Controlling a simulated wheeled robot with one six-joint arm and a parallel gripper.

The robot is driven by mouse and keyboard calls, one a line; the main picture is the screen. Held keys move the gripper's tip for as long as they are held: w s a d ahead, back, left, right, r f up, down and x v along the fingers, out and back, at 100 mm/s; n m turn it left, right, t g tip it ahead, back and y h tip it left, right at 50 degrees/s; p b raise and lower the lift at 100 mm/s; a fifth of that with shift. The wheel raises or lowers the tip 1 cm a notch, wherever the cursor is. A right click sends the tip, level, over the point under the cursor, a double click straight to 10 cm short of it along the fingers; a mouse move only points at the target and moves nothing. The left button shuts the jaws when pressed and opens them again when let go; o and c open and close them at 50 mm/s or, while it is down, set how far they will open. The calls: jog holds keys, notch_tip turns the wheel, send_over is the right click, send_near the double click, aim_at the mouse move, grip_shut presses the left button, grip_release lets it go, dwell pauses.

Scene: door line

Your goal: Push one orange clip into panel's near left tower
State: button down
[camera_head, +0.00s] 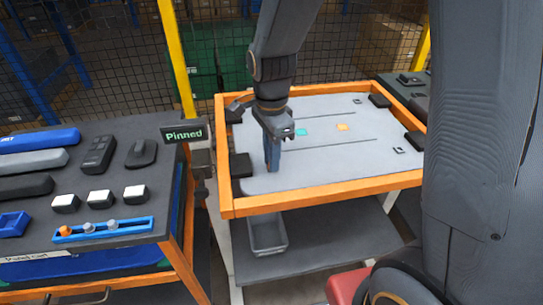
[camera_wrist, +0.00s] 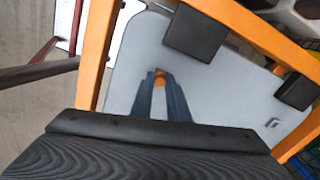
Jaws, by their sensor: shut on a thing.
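The pale grey panel (camera_head: 325,165) lies in an orange-framed cart. My gripper (camera_head: 271,168) points down over its near left part, fingertips low at the panel surface. In the wrist view my gripper (camera_wrist: 160,76) is shut on a small orange clip (camera_wrist: 160,73), mostly hidden between the fingertips. The near left tower is not visible at the fingertips, so I cannot tell whether the clip touches it. A small dark square fitting (camera_head: 399,150) stands at the panel's near right, another (camera_head: 357,100) at its far right.
Black blocks (camera_head: 241,165) sit at the panel's edges, one close left of my gripper. The orange frame (camera_head: 320,193) rises around the panel. A side table at left holds a blue rack (camera_head: 104,230) with an orange piece and grey ones. A "Pinned" sign (camera_head: 184,134) stands between.

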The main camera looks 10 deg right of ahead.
dwell(0.3)
jog(key=c, duration=1.6)
grip_release()
jog(key=shift+c, duration=0.2)
jog(key=shift+r+b, duration=0.6)
jog(key=shift+r, duration=3.3)
